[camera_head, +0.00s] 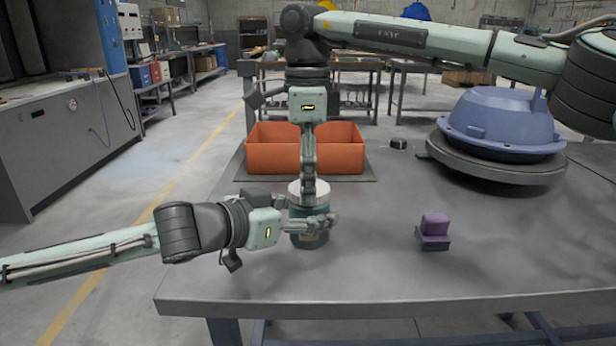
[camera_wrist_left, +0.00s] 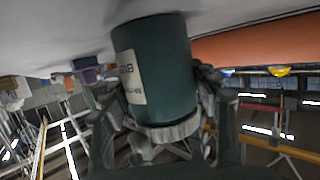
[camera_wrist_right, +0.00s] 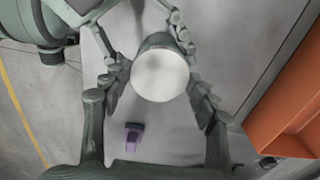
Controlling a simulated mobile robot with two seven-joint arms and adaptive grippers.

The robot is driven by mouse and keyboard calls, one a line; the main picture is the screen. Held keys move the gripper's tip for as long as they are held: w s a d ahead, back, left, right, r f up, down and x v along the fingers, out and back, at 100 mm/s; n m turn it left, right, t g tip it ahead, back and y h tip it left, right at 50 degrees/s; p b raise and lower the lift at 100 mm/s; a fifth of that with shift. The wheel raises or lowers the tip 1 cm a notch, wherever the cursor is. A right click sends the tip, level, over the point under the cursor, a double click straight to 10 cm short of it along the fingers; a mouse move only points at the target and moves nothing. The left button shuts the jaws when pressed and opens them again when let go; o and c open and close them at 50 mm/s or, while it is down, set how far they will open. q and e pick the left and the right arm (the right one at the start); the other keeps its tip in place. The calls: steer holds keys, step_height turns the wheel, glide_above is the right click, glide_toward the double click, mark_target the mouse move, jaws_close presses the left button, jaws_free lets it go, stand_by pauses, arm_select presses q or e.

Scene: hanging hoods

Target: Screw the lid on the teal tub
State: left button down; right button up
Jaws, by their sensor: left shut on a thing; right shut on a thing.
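The teal tub (camera_head: 309,240) stands upright on the grey table, near its left front. In the left wrist view the tub (camera_wrist_left: 165,70) appears upside down, with a pale label on its side. The white lid (camera_head: 295,187) sits level on the tub's mouth; its ridged edge (camera_wrist_left: 170,131) shows there too. I cannot tell how tightly it is seated. My left gripper (camera_head: 318,222) comes in from the left, shut around the tub's body. My right gripper (camera_head: 308,192) points straight down from above, its fingers shut on the lid, whose round top (camera_wrist_right: 160,75) fills the space between them.
An orange bin (camera_head: 265,155) stands on a dark mat behind the tub. A purple block-like object (camera_head: 434,232) lies to the right. A blue domed housing (camera_head: 502,122) rests on a round grey base at the back right. A small dark item (camera_head: 398,143) lies near it. The front right table is clear.

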steer(key=m, duration=1.2)
steer(key=shift+w+d+m, duration=0.1)
steer(key=shift+m, duration=0.2)
steer(key=m, duration=1.4)
steer(key=shift+m, duration=0.4)
steer(key=m, duration=0.5)
steer(key=shift+d, duration=0.1)
steer(key=m, duration=0.4)
steer(key=shift+m, duration=0.3)
steer(key=m, duration=0.3)
